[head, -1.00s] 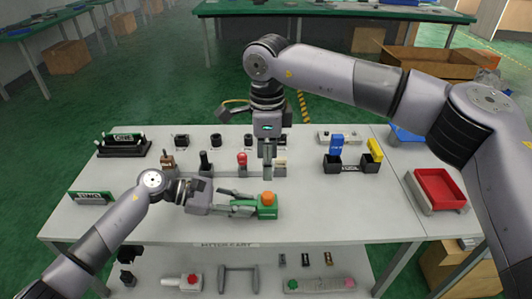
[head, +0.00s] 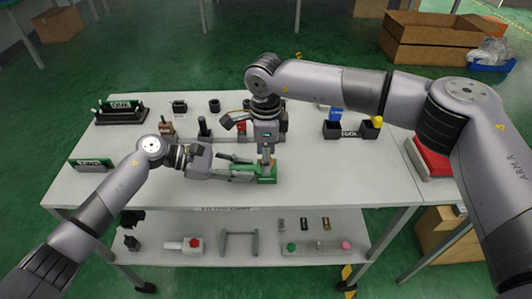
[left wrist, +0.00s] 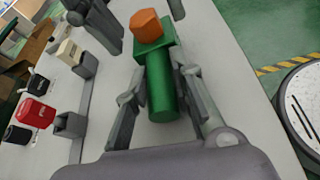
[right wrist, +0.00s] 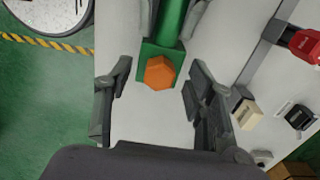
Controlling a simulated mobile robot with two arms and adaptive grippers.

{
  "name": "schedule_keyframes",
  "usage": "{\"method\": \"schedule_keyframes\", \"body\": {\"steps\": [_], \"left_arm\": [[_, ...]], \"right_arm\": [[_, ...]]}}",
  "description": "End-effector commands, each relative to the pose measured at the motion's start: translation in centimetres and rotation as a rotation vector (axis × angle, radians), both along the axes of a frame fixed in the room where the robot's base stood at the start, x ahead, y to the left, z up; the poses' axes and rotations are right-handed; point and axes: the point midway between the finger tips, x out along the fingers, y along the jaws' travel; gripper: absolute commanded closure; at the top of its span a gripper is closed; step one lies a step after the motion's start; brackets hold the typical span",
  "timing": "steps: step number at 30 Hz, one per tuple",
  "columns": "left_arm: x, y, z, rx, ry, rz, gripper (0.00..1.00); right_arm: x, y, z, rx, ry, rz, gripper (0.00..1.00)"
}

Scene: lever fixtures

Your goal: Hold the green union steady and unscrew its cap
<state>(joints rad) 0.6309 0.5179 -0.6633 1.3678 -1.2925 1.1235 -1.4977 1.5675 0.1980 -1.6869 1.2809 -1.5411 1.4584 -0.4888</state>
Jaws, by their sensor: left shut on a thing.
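The green union (head: 266,180) lies on the white table, and its cylindrical body (left wrist: 162,90) shows in the left wrist view. An orange hexagonal cap (left wrist: 146,25) sits on the square green block at its end. My left gripper (head: 246,177) is shut on the body of the green union, with a finger along each side. My right gripper (head: 267,160) points down from above the cap. In the right wrist view its fingers are open, one on each side of the cap (right wrist: 160,72), with gaps on both sides. In the head view the right gripper mostly hides the cap.
Behind the union stands a row of fixtures, including a red one (left wrist: 35,112) and a cream one (left wrist: 69,52). Black bins (head: 338,130) and a red tray (head: 430,155) are to the right. The table front is clear.

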Motion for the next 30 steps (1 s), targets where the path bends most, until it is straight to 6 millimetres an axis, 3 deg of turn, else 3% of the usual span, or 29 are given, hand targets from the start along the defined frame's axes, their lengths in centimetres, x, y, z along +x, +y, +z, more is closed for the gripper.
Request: {"method": "schedule_keyframes", "body": {"steps": [22, 26, 30], "left_arm": [[-0.03, -0.01, 0.02, -0.001, 0.0, -0.001, 1.0], [-0.04, -0.02, 0.02, -0.001, 0.001, -0.002, 1.0], [-0.06, -0.03, 0.02, -0.001, 0.0, -0.002, 1.0]], "right_arm": [[0.04, 0.01, 0.06, 0.001, -0.001, 0.0, 0.99], [0.04, 0.0, 0.06, 0.001, -0.001, 0.04, 1.0], [0.01, 0.01, 0.07, 0.002, -0.001, 0.211, 1.0]]}}
